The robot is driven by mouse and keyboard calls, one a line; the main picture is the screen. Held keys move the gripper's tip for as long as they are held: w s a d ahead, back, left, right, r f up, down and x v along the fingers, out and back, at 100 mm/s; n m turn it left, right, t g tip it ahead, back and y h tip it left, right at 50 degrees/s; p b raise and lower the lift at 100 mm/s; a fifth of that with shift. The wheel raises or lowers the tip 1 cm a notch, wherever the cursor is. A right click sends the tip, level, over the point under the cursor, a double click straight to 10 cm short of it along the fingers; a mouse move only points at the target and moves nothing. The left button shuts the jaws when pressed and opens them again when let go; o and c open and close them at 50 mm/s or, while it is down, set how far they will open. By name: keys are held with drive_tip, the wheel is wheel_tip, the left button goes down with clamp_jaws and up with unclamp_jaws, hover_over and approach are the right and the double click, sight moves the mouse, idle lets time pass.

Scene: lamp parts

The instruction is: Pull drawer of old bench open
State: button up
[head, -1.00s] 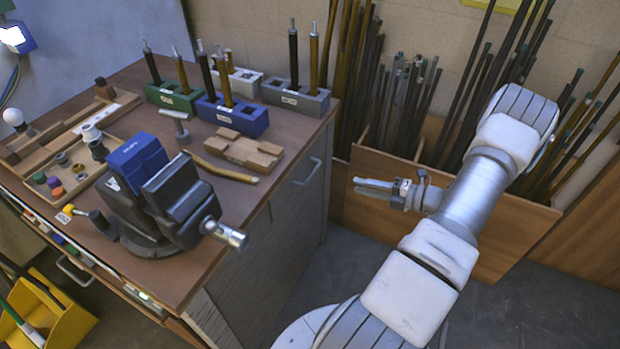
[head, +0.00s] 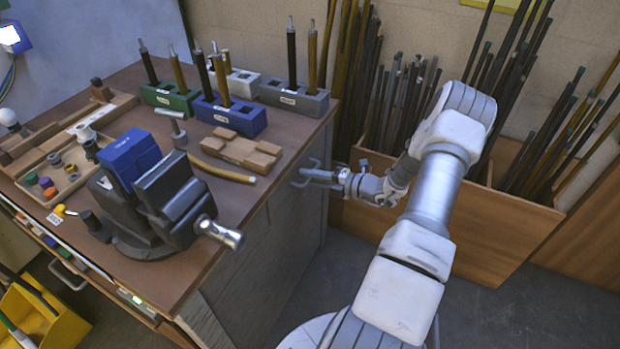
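The old bench (head: 236,305) stands at the left, with a brown top and a grey side panel facing right. The drawer there looks closed.
A black and blue vise (head: 150,195) is on the bench top, with its bar near the right edge. Tool blocks (head: 232,115) with upright rods stand at the back. A wooden bin (head: 490,230) of long rods is behind my arm.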

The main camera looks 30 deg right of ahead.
clamp_jaws()
idle(1.4)
